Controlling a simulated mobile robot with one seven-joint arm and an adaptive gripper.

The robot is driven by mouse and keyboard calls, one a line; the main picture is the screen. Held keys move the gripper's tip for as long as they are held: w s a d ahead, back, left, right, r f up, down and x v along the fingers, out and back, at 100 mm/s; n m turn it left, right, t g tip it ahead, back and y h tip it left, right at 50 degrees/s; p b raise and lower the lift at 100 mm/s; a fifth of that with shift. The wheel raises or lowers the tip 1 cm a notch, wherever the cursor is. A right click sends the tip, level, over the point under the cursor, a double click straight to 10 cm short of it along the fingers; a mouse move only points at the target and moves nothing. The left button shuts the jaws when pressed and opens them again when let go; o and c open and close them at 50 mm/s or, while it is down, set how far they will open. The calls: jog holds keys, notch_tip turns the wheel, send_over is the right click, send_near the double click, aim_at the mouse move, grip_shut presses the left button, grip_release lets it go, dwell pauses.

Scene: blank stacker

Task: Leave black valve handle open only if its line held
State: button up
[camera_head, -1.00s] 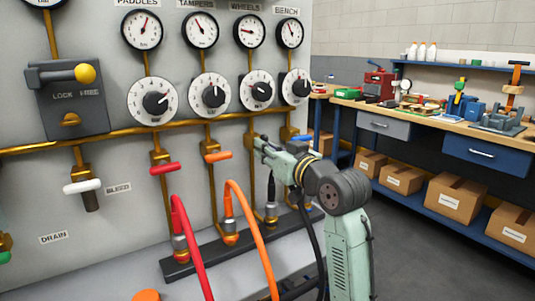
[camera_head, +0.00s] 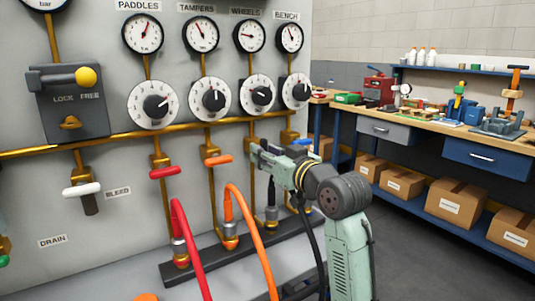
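The black valve handle is not clearly seen; my gripper covers the valve spot on the WHEELS line, the third column of the panel in the head view. My gripper (camera_head: 256,153) is at that spot, its fingers towards the panel. Whether it is open or shut, or touches the handle, I cannot tell. The black hose (camera_head: 271,188) hangs below it, partly behind the arm. The WHEELS gauge (camera_head: 249,35) has its needle pointing left. The WHEELS knob (camera_head: 260,94) is below the gauge.
A red handle (camera_head: 164,173) and an orange handle (camera_head: 218,160) are to the left, a blue handle (camera_head: 302,141) to the right. Red (camera_head: 190,245) and orange (camera_head: 253,232) hoses hang in front of the panel. A workbench (camera_head: 437,126) stands at the right.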

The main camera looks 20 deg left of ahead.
jog(key=shift+d, duration=0.1)
jog(key=v, duration=1.2)
